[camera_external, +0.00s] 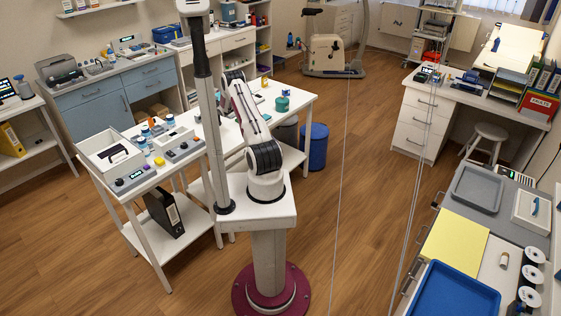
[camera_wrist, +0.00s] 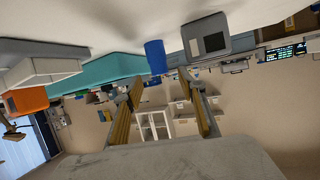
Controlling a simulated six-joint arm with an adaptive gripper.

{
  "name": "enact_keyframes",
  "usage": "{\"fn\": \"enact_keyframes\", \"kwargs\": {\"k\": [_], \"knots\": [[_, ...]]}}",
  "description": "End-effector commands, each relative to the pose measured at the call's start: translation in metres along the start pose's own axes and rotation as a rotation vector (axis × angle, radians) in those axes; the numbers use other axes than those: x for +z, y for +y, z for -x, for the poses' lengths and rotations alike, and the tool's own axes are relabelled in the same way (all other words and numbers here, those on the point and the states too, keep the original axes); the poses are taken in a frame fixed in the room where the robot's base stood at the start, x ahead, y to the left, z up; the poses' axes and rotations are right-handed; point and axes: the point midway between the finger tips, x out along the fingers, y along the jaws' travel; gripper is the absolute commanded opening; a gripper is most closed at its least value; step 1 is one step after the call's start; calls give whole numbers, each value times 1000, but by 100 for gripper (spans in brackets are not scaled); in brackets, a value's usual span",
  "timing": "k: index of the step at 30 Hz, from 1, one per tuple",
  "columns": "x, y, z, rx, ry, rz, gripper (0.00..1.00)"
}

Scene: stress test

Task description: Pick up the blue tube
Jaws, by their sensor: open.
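In the wrist view, which looks upside down, a blue tube (camera_wrist: 154,57) stands on a pale surface at the top of the picture. My gripper (camera_wrist: 160,77) is open, its two yellowish fingers apart with nothing between them. The tube lies beyond the fingertips, and in the picture it is slightly above the gap between them. How far off it is I cannot tell. In the external view my arm bends over the white table (camera_external: 304,100). My gripper cannot be made out there, and I cannot surely pick out the tube.
A grey box with a dark screen (camera_wrist: 207,37) stands right of the tube in the wrist view. A long teal object (camera_wrist: 100,68) and an orange object (camera_wrist: 27,101) are to its left. A teal-green container (camera_external: 282,103) stands on the white table in the external view.

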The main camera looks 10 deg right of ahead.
Motion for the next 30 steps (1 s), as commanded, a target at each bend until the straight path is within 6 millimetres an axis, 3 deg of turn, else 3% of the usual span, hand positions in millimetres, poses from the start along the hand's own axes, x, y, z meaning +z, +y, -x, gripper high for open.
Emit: {"fn": "enact_keyframes", "kwargs": {"k": [12, 30], "knots": [[1, 0, -25, 0, -1, 0, 40], [1, 0, -26, 0, -1, -1, 38]]}}
